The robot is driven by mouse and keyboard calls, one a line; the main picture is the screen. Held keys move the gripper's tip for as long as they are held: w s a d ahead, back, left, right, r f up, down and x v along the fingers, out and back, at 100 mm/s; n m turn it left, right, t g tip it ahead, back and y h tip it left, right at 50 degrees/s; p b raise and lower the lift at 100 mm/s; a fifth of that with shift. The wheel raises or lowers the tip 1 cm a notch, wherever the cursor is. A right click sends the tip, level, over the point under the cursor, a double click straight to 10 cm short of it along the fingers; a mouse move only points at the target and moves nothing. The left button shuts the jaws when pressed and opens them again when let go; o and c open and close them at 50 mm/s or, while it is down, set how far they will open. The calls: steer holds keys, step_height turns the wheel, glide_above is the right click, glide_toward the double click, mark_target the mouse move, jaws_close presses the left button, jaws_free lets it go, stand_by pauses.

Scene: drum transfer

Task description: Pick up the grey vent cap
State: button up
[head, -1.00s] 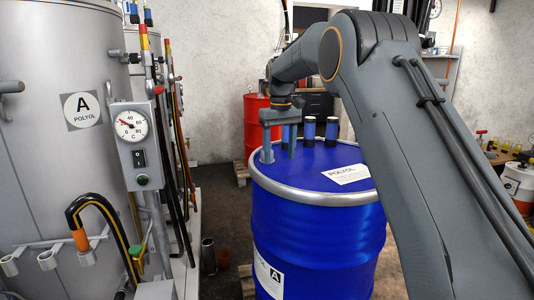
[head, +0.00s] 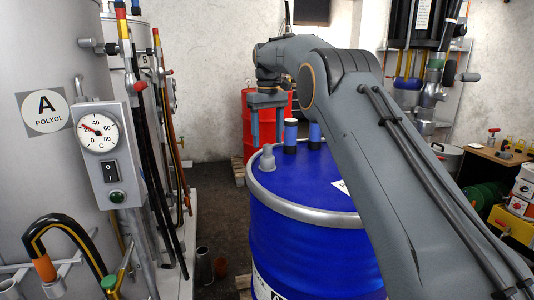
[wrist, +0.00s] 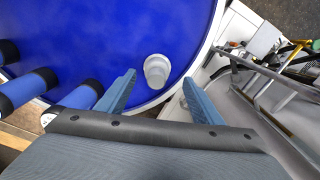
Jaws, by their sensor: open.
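The grey vent cap (head: 267,160) stands upright on top of the blue drum (head: 315,235), near its left rim. It is a stepped, rounded piece, and the wrist view shows it from above as a pale cap (wrist: 157,70). My gripper (head: 267,141) is open and empty, its two fingers pointing down above the cap in the head view. In the wrist view the cap lies between and just beyond the two fingertips (wrist: 160,80), apart from both. The exact height of the fingertips over the cap is hard to tell.
Dark-topped blue cylinders (head: 290,136) stand on the drum close beside the cap. A red drum (head: 262,105) is behind. The grey polyol tank (head: 45,150) with its gauge box (head: 105,150) and hoses fills the left. A cluttered bench (head: 495,155) is at right.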

mark_target(267, 156)
steer(key=shift+w, duration=0.25)
steer(key=shift+w+f, duration=0.15)
steer(key=shift+f, duration=0.1)
step_height(267, 156, down, 2)
steer(key=shift+f+p, duration=0.2)
steer(key=shift+p, duration=0.25)
steer(key=shift+w+f+p, duration=0.2)
steer(key=shift+f+p, duration=0.85)
steer(key=shift+f, duration=1.4)
steer(key=c, duration=1.1)
